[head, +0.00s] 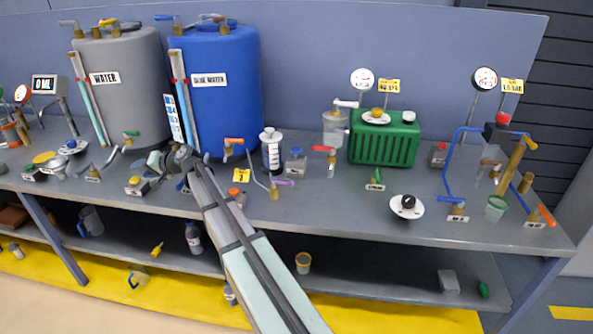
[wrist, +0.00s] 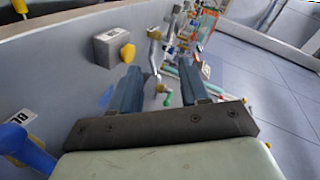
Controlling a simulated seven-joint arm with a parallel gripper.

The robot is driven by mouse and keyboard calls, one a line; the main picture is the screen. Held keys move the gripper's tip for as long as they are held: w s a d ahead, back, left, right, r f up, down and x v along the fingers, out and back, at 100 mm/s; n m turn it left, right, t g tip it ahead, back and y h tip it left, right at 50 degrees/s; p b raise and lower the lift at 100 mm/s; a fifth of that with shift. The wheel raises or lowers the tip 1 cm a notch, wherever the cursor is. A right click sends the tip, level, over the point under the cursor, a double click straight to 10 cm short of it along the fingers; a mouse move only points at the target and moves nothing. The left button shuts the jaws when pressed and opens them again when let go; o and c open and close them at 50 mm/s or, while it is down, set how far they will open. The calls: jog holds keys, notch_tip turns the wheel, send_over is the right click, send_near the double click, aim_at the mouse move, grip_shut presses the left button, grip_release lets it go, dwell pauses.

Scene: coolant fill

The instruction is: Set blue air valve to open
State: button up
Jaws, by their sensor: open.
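A valve with a blue handle (head: 457,201) stands at the front right of the bench, behind a small label too blurred to read surely. Another blue handle (head: 184,186) shows beside my gripper (head: 172,160), partly hidden by my arm. In the wrist view, a large blue handle (wrist: 32,154) lies at the lower left, beside a label cut off after "BL". I cannot tell for sure which is the blue air valve. My gripper, also in the wrist view (wrist: 158,72), is open and empty. It is over the left part of the bench, in front of the tanks.
A grey tank (head: 122,100) and a blue tank (head: 225,110) stand behind my gripper. A grey block with a yellow knob (wrist: 113,48) and a green-handled valve (wrist: 165,96) are near the fingers. A green machine (head: 385,145) and gauges stand to the right.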

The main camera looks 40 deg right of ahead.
jog(key=s+d+f+m+h, duration=0.1)
jog(key=s+d+h, duration=0.1)
jog(key=d, duration=0.7)
jog(key=s+d+f+m+h, duration=0.1)
jog(key=s+d, duration=0.2)
jog(key=d, duration=0.5)
jog(key=s+d+f+m+g+h, duration=0.1)
jog(key=s+d+m+h, duration=0.1)
jog(key=s+d, duration=0.6)
jog(key=s+d+f+m+g+h, duration=0.1)
jog(key=s+d+m+g+h, duration=0.1)
jog(key=s+d, duration=0.6)
jog(key=s+d+f+m+g+h, duration=0.2)
jog(key=s+d, duration=0.7)
jog(key=d, duration=0.9)
jog(key=shift+d+f+m, duration=0.1)
jog(key=shift+d+m, duration=0.15)
jog(key=shift+m, duration=0.75)
jog(key=s+d+r+m+g+h, duration=0.1)
jog(key=s+d+r+m, duration=0.2)
jog(key=s+d, duration=0.45)
jog(key=s+d+r+m+g, duration=0.1)
jog(key=s+d+r+m, duration=0.2)
jog(key=s+d, duration=0.45)
jog(key=m+g, duration=0.2)
jog(key=m, duration=0.4)
send_near(449, 198)
jog(key=shift+h, duration=0.3)
jog(key=x, duration=0.8)
jog(key=shift+w+f, duration=0.15)
